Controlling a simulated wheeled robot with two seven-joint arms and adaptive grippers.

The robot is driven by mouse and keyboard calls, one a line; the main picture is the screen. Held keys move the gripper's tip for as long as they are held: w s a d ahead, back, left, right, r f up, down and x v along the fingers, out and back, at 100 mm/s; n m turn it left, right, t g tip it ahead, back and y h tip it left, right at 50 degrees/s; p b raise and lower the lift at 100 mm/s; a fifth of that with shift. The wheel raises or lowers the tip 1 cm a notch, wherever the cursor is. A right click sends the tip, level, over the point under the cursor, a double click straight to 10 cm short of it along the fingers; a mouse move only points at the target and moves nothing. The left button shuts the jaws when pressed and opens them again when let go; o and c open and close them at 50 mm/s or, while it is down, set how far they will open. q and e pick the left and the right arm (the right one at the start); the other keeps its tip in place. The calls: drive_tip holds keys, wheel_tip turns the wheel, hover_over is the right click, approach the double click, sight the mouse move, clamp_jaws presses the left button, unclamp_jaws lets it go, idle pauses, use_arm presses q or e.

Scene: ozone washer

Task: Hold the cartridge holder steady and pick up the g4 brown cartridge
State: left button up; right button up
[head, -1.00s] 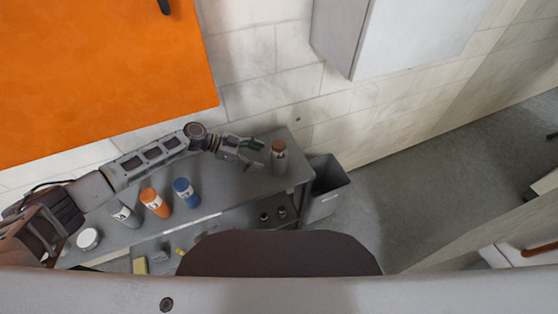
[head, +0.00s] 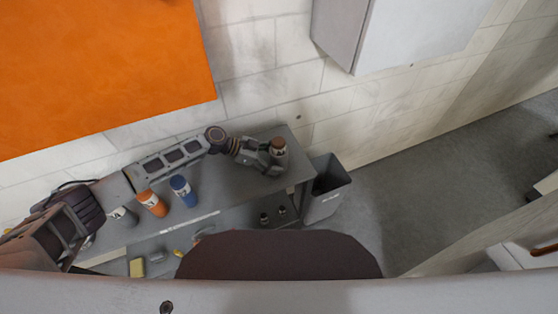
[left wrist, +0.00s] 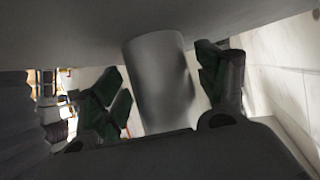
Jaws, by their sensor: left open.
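The brown-capped cartridge (head: 279,152) stands upright near the right end of the grey shelf top in the head view. My left gripper (head: 274,158) is open, with its fingers around the cartridge's sides. In the left wrist view the cartridge shows as a plain grey cylinder (left wrist: 160,75) between the two dark green-padded fingers (left wrist: 172,92). A gap shows at the left finger; I cannot tell whether the right finger touches. I cannot make out a separate cartridge holder. My right gripper is not in view.
A blue cartridge (head: 183,191), an orange cartridge (head: 152,203) and a grey-white one (head: 123,217) stand left on the shelf top (head: 222,187). A grey bin (head: 322,205) is right of the shelf. Small items, including a yellow block (head: 137,267), lie lower down. The wall is close behind.

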use_arm(q)
drive_tip(key=shift+d+f, duration=0.15)
drive_tip(key=shift+d, duration=0.15)
drive_tip(key=c, duration=0.7)
drive_tip(key=shift+o, duration=0.2)
